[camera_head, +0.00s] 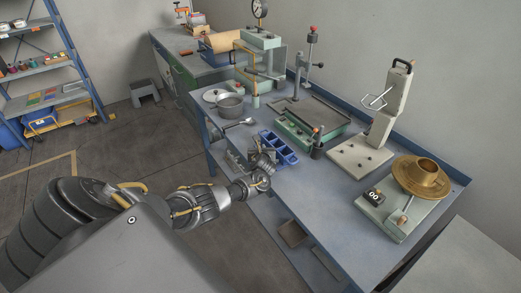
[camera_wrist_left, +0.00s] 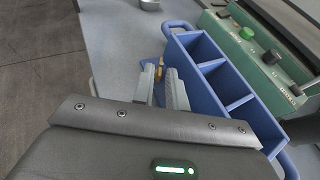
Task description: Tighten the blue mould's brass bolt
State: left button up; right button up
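The blue mould (camera_head: 280,147), a long open tray with several compartments, sits on the bench near its front edge. It also shows in the left wrist view (camera_wrist_left: 238,98), to the right of the fingers. The brass bolt (camera_wrist_left: 159,71) shows at the mould's near end, between the fingertips. My left gripper (camera_head: 266,163) is at that end of the mould. In the left wrist view its fingers (camera_wrist_left: 163,78) are close together with a narrow gap at the bolt; whether they press on it I cannot tell. My right gripper is not in view.
A green machine (camera_head: 297,132) stands just behind the mould. A metal pot (camera_head: 230,105) and a scoop (camera_head: 240,124) lie to the left. A grey press (camera_head: 392,100) and a brass bowl (camera_head: 421,180) stand to the right. Bench surface (camera_head: 315,200) in front is clear.

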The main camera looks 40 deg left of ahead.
pick_arm(q)
jog(key=shift+w+a+f, duration=0.25)
jog(key=shift+w+a, duration=0.1)
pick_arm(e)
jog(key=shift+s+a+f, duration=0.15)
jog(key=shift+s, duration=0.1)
pick_arm(q)
grip_shut()
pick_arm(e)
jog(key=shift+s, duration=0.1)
